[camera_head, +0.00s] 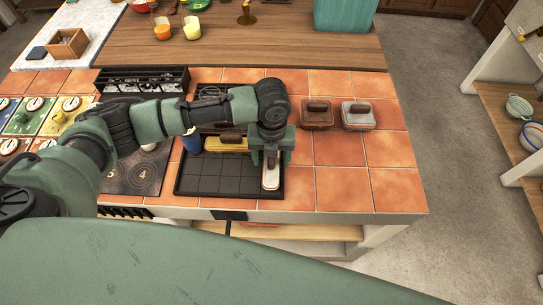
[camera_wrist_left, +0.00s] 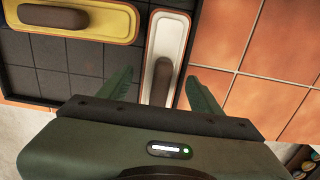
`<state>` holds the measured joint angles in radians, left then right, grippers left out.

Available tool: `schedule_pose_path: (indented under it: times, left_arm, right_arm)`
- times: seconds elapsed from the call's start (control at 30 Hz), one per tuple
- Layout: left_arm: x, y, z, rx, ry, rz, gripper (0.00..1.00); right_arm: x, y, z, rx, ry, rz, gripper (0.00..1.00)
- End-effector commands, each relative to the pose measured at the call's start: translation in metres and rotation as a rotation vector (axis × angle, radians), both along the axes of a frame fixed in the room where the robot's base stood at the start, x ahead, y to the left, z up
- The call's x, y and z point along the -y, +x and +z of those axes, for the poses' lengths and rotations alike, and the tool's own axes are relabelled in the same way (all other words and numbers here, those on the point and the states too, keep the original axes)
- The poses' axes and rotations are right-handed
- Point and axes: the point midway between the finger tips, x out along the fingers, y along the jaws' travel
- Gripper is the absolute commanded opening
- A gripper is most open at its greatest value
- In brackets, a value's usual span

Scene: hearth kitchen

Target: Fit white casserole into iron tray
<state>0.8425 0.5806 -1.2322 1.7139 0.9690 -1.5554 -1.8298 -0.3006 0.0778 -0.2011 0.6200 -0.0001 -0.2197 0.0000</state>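The long white casserole (camera_head: 271,180) with a brown handle sits at the right end of the black iron tray (camera_head: 212,182), lengthwise front to back. My left gripper (camera_head: 270,160) is right above it, pointing down. In the left wrist view, the white casserole (camera_wrist_left: 168,32) lies between the two spread fingers of the left gripper (camera_wrist_left: 160,80), which look open with gaps beside the handle. A yellow casserole (camera_head: 228,146) lies across the tray's back part, and it also shows in the left wrist view (camera_wrist_left: 112,22). My right gripper is not in view.
A brown casserole (camera_head: 317,118) and a square, pale casserole (camera_head: 358,117) stand on the tiles to the right. A blue cup (camera_head: 192,142) stands at the tray's back left. The tray's front left squares are bare. The counter's front edge is close.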

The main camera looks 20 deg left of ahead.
Motion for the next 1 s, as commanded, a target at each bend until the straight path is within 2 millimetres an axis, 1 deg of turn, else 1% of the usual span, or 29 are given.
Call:
schedule_pose_path:
  times: [0.27,0.37,0.47,0.8,0.9,1.0]
  left_arm:
    - [0.0,0.0,0.001,0.0,0.0,0.0,0.64]
    - [0.0,0.001,0.006,0.002,0.0,0.0,0.64]
    - [0.0,0.001,0.019,0.004,-0.002,0.0,0.64]
    - [0.001,0.001,0.091,0.004,-0.001,0.0,0.64]
    - [0.001,0.001,0.106,0.003,0.0,-0.001,0.64]
    - [0.001,0.0,0.117,0.001,-0.001,0.0,0.64]
  right_arm:
    - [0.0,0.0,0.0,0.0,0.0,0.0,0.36]
    - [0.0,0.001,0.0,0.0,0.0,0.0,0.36]
    - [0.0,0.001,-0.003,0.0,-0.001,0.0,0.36]
    - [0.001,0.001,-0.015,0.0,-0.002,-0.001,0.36]
    - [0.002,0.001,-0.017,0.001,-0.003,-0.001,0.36]
    - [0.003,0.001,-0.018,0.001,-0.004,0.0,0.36]
